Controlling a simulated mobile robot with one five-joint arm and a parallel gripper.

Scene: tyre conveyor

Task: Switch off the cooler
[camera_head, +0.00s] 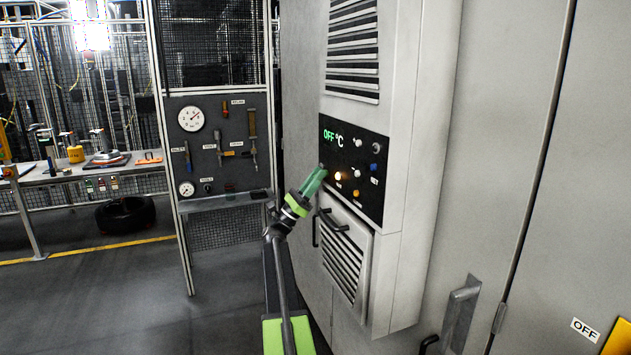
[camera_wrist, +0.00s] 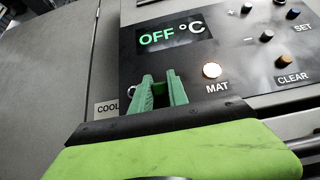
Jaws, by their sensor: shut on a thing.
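The cooler (camera_head: 408,130) is a pale grey cabinet unit with a black control panel (camera_head: 371,187). My gripper (camera_head: 322,168), with green fingers, is at the panel's left side, below the display. In the wrist view my gripper (camera_wrist: 160,76) points at the panel, its fingers shut on a small cooler knob that they mostly hide. A label beginning "COOL" (camera_wrist: 107,107) is partly covered by my gripper.
A lit lamp marked MAT (camera_wrist: 211,70) is just right of my fingers. Several small buttons sit further right, by SET and CLEAR. A louvred vent (camera_head: 343,255) with black handles (camera_head: 333,221) juts out below.

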